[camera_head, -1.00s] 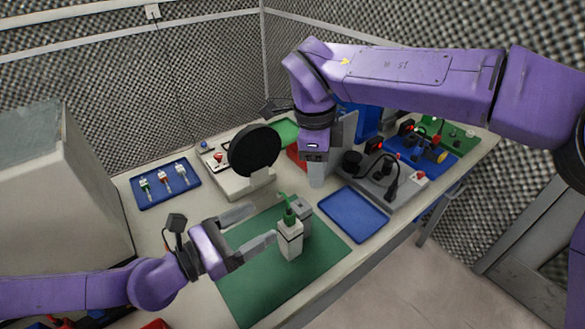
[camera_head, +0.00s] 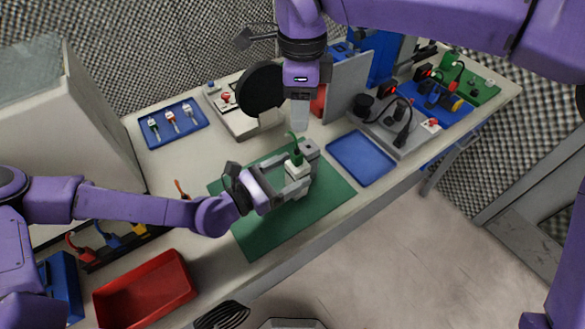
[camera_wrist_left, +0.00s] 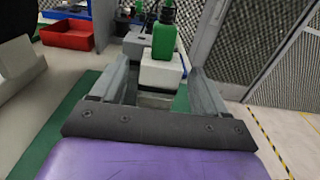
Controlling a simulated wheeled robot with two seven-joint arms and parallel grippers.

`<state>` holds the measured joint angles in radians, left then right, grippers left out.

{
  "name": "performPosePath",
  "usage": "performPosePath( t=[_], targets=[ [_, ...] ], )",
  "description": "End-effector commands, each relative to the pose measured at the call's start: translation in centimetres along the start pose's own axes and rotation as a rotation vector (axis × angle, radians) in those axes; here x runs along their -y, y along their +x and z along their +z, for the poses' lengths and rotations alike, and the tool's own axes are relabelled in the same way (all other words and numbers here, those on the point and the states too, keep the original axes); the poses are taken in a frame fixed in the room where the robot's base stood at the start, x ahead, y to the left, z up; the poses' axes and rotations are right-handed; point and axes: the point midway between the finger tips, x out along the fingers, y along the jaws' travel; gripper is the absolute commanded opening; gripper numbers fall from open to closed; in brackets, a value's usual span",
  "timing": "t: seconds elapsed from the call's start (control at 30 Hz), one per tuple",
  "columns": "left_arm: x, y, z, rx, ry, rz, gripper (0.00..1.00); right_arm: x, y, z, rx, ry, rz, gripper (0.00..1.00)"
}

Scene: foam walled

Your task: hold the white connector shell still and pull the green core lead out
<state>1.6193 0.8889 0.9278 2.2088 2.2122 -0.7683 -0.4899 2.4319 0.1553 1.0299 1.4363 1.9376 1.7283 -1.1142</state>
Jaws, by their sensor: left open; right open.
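The white connector shell (camera_head: 295,169) stands upright on the green mat (camera_head: 258,232), with a grey block (camera_head: 310,149) close behind it. The green core lead (camera_head: 297,158) rises from the shell's top, and its thin green end sticks up. My left gripper (camera_head: 297,182) is open, with its fingers around the shell, one on each side. In the left wrist view the shell (camera_wrist_left: 162,73) and the green core (camera_wrist_left: 163,42) show between the spread fingers; I cannot tell whether they touch it. My right gripper (camera_head: 300,112) points down, open and empty, above and behind the lead.
An empty blue tray (camera_head: 361,157) lies right of the mat. A grey socket unit (camera_head: 395,130) stands beyond it. A black disc (camera_head: 262,89) on a stand is left of my right gripper. A blue tray (camera_head: 173,124) with several connectors and a red bin (camera_head: 145,290) are left.

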Motion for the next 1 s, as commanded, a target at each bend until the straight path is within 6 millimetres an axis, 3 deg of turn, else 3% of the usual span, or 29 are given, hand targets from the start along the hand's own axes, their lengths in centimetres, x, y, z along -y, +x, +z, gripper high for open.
performPosePath(
  t=[0.1,0.37,0.57,0.6,0.67,0.87,1.0],
  targets=[
    [0.0,0.9,0.1,0.001,0.000,-0.001,0.74,0.0,0.0,0.0,0.000,0.000,0.000,0.43],
    [0.0,1.1,0.1,0.001,0.000,0.002,0.74,0.0,0.0,0.0,0.000,0.000,0.000,0.43],
    [0.0,1.1,0.1,0.000,0.000,0.001,0.15,0.0,0.0,0.0,0.000,0.000,0.000,0.43],
    [0.0,1.1,0.1,0.001,0.000,0.001,0.15,0.0,0.0,0.0,0.000,0.000,0.000,0.43],
    [0.0,1.1,0.1,0.000,0.000,0.001,0.15,0.1,0.0,0.0,0.000,-0.004,0.004,0.58],
    [0.0,1.1,0.1,0.001,0.000,0.001,0.15,1.8,0.0,-0.3,-0.002,-0.070,0.051,0.58],
    [0.0,1.1,0.1,0.000,0.000,0.002,0.15,1.5,2.5,-0.4,-0.005,-0.073,0.054,0.58]
  ],
)
